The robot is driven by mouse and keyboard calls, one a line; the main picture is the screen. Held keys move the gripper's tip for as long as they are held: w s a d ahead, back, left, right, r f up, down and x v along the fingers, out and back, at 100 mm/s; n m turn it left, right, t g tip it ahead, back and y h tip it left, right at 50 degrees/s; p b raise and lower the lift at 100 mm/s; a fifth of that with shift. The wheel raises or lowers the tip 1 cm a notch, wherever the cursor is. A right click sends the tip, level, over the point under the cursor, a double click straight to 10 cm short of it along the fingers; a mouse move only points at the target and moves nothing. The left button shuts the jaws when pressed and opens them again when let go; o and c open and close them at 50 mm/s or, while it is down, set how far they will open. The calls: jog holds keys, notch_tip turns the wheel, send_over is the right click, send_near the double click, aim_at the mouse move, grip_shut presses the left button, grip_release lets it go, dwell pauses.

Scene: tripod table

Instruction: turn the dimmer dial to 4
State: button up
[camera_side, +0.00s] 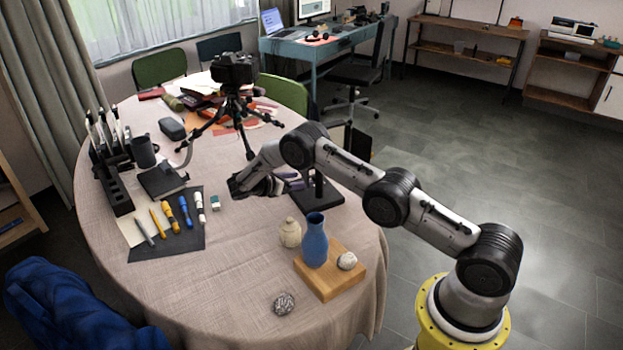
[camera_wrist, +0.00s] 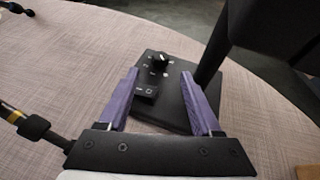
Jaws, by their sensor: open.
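The dimmer dial (camera_wrist: 160,62) is a small black knob with a pale pointer line, set on a flat black base plate (camera_wrist: 178,119). Small pale marks surround the dial, too small to read. In the wrist view my gripper (camera_wrist: 163,82) is open, its two purple fingers on either side of the dial and the small panel below it, apart from the dial. In the side view my gripper (camera_side: 294,184) reaches the black base plate (camera_side: 322,204) at the table's right side. The dial is hidden there by my arm.
A dark upright post (camera_wrist: 213,62) rises from the base plate beside the right finger. A camera tripod (camera_side: 235,108) stands behind my arm. A blue vase (camera_side: 314,241) on a wooden block (camera_side: 328,281) and a cream vase (camera_side: 290,233) stand in front.

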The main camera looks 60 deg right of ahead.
aim_at(314, 178)
jog(key=x, duration=0.6)
jog(key=shift+s+d+f, duration=0.1)
jog(key=shift+d+f, duration=0.05)
jog(key=shift+d, duration=0.05)
grip_shut()
